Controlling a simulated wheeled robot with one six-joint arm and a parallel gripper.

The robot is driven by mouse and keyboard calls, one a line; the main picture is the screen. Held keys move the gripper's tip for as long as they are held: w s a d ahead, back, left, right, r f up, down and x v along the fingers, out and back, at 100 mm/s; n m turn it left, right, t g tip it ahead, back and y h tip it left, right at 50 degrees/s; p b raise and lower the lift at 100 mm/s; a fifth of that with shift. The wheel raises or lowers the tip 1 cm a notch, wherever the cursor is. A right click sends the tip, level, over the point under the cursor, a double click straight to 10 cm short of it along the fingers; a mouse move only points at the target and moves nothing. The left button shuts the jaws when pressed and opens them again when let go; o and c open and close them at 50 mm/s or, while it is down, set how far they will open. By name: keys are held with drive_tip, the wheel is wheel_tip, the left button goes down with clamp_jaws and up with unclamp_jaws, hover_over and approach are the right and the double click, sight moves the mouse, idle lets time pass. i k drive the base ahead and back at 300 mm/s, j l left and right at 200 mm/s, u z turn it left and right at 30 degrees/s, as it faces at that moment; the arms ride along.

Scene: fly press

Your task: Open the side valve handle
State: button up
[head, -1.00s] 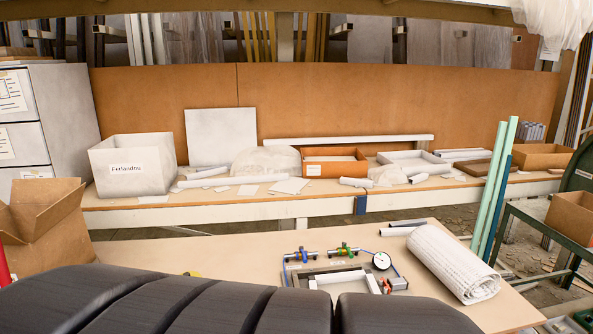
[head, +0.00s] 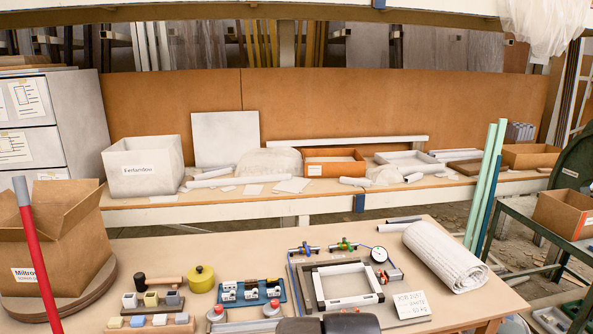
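Two small valves sit at the back of a pipe-and-gauge assembly on the near table. One has a blue handle (head: 303,248), and the other, just to its right, has a green handle (head: 344,245). Both are too small for me to tell how far their handles are turned, and I cannot tell which is the side valve. A round white gauge (head: 379,254) stands to their right, with blue tubing around a grey and white frame (head: 348,301). My gripper is not in view. Only a dark part of my arm shows at the bottom edge, in front of the assembly.
A white card (head: 411,304) and a white roll (head: 444,256) lie right of the assembly. To its left are a blue block rack (head: 252,292), a yellow pot (head: 201,279) and a black-headed mallet (head: 160,283). A cardboard box (head: 55,245) and red pole (head: 38,260) stand at far left.

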sight(347, 244)
drive_tip(key=k+l, duration=0.15)
drive_tip(key=k, duration=0.2)
drive_tip(key=i, duration=1.2)
drive_tip(key=l+z, duration=0.05)
drive_tip(key=l, duration=0.1)
